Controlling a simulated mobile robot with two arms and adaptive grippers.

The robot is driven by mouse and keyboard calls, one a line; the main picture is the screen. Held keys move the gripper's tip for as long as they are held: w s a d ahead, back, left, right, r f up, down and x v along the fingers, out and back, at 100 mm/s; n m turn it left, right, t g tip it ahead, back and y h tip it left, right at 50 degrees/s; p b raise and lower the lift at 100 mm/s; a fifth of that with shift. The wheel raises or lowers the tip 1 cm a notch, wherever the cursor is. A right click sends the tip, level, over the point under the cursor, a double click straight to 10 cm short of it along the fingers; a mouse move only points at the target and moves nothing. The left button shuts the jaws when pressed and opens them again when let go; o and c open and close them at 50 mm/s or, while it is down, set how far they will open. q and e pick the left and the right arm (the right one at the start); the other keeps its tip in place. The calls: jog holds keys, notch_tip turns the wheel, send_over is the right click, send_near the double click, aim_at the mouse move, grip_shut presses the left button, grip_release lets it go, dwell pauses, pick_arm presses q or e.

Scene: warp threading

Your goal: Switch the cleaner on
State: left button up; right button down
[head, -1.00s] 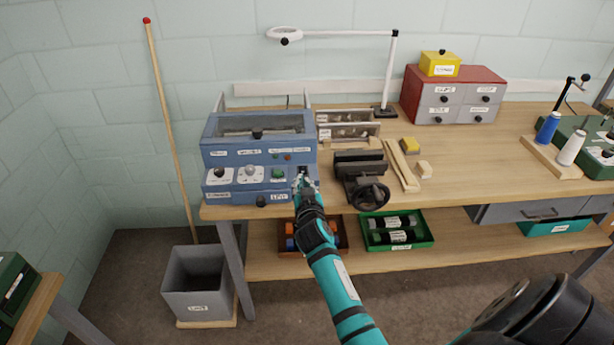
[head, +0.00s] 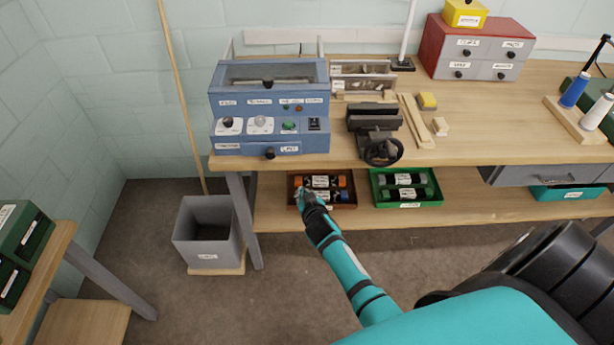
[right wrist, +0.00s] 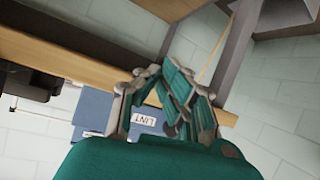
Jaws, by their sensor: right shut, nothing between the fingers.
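The blue cleaner (head: 268,82) stands at the left end of the workbench. Its front control panel carries a dark knob (head: 228,122), a round gauge (head: 260,124), a green button (head: 289,126) and a black switch (head: 314,124) at the right end. The switch position is too small to tell. My right gripper (head: 303,194) is below the bench top, in front of the brown tray on the lower shelf, apart from the cleaner. In the right wrist view the fingers (right wrist: 182,88) are shut and empty, with the cleaner's LINT label (right wrist: 146,121) beyond. My left gripper is not in view.
A dark vise (head: 374,130) stands right of the cleaner. The brown tray (head: 342,205) and a green tray (head: 420,204) sit on the lower shelf. A grey bin (head: 207,240) stands on the floor at left. The bench front edge is above my right gripper.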

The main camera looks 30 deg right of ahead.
jog(key=s+a+f+n+g+y+b, duration=0.1)
jog(key=s+a+f+n+g+y, duration=0.15)
jog(key=s+f, duration=0.9)
jog(key=s+a+f+n+g+y, duration=0.1)
jog(key=s+a+f+g, duration=0.25)
jog(key=s+f, duration=0.8)
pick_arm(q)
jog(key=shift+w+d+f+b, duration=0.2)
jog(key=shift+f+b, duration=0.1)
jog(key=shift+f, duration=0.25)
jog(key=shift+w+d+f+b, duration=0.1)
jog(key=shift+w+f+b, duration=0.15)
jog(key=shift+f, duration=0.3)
pick_arm(e)
jog(key=s+f+g, duration=0.1)
jog(key=s+f, duration=0.3)
jog(key=s, duration=0.4)
jog(key=s+a+f+g, duration=0.1)
jog(key=s+f, duration=0.3)
jog(key=s, duration=0.5)
jog(key=s+a+f+n+g, duration=0.1)
jog(key=s+f, duration=0.3)
jog(key=s, duration=0.5)
jog(key=shift+g, duration=0.9)
